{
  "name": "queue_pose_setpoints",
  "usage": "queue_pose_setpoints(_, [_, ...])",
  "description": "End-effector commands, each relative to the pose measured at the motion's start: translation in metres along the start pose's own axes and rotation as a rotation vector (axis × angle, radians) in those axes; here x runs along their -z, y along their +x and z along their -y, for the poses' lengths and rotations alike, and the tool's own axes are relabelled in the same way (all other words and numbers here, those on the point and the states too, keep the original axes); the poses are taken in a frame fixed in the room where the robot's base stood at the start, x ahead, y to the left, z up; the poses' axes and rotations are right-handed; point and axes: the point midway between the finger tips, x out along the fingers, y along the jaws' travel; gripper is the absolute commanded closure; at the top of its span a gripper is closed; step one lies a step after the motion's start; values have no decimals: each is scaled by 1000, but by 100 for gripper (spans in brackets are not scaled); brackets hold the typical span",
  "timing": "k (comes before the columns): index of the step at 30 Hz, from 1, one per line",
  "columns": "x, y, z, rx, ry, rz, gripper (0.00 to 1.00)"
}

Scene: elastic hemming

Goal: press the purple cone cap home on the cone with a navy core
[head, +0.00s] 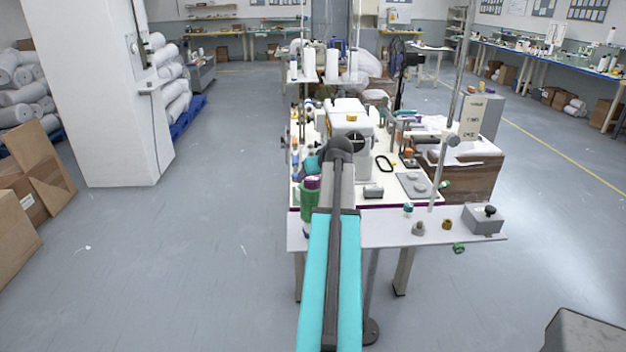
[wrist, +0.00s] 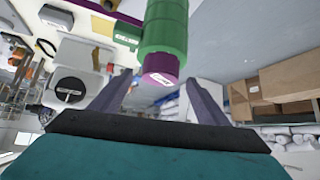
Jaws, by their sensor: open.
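A green thread cone (head: 310,203) stands near the front left corner of the sewing table, with the purple cap (head: 312,182) on top. In the wrist view, the green cone (wrist: 165,28) comes in from the top edge and the purple cap (wrist: 160,66), with a white label, faces me. My gripper (wrist: 159,77) is open, its two grey fingers on either side of the cap with gaps. I cannot tell how far the cap is seated. In the head view I cannot make out my gripper's fingers.
The white sewing machine (head: 349,125) stands just behind the cone. A grey control box (head: 485,219) and small caps sit at the table's front right. A thin upright pole (head: 453,110) rises at the right.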

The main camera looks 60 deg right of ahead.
Motion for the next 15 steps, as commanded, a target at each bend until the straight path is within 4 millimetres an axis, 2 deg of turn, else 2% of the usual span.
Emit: queue_pose_setpoints(15, [-1,-65,0,-1,0,-2,31])
